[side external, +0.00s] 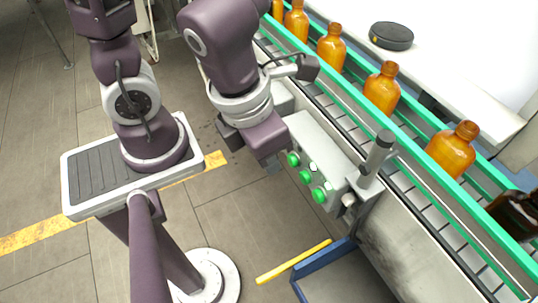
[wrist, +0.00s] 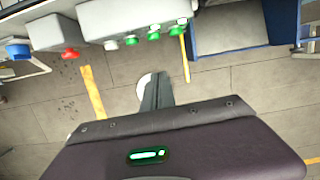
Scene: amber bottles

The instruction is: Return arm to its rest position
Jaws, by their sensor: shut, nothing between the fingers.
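My gripper (side external: 273,167) hangs above the floor, just left of the grey control box (side external: 318,143) in the side external view. In the wrist view the two fingers of my gripper (wrist: 158,88) are together with nothing between them. My arm is bent over beside the conveyor and touches nothing that I can see.
A conveyor with green rails (side external: 407,137) runs diagonally at right, carrying several amber bottles (side external: 382,88) and a darker bottle (side external: 515,212). A grey post (side external: 377,158) stands beside the control box. A blue-edged bin (side external: 325,262) is below. Open floor (side external: 240,200) lies left.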

